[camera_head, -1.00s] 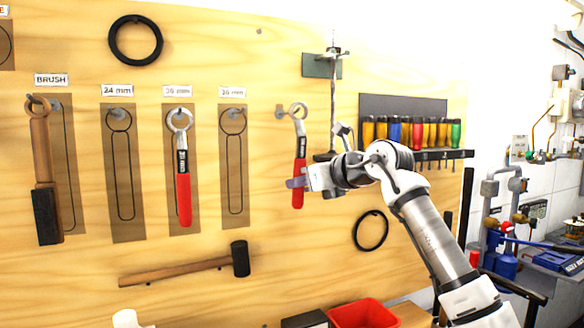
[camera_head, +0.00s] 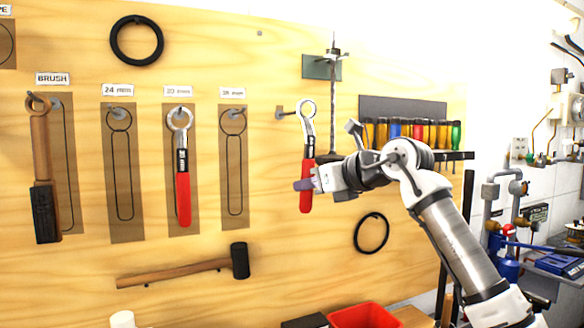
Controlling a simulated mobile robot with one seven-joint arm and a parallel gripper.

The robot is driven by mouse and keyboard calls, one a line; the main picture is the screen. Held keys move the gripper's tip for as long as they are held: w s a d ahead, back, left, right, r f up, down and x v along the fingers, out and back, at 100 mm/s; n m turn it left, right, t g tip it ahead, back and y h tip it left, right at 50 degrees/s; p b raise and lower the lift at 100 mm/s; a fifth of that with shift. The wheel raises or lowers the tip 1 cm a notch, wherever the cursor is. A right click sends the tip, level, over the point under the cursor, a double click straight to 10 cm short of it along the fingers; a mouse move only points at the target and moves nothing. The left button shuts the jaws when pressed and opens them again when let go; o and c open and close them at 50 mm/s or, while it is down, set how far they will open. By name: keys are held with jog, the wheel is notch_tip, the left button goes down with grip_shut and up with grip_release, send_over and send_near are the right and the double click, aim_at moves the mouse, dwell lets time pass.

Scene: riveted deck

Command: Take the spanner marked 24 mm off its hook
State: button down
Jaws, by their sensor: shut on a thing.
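A red-handled ring spanner (camera_head: 307,190) hangs upright in my gripper (camera_head: 304,185), which is shut on its handle. Its ring end is up, to the right of an unlabelled hook (camera_head: 281,113) and apart from it in the picture. Any size mark on this spanner is too small to read. The board label 24 mm (camera_head: 118,90) stands above an empty outline and bare hook (camera_head: 120,112). Another red-handled spanner (camera_head: 183,190) hangs at the middle label, which looks like 20 mm.
The outline at the third label (camera_head: 234,170) is empty. A brush (camera_head: 45,210) hangs at left. A hammer (camera_head: 185,270) lies across the board below. A screwdriver rack (camera_head: 410,135) is behind my arm; a red bin (camera_head: 365,316) is below.

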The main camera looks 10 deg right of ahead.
jog(key=shift+s+d, duration=0.1)
jog(key=shift+s, duration=0.2)
jog(key=s+d+b, duration=0.1)
jog(key=s+b, duration=0.2)
jog(key=s, duration=0.4)
jog(key=shift+s+d, duration=0.2)
jog(key=shift+s, duration=0.15)
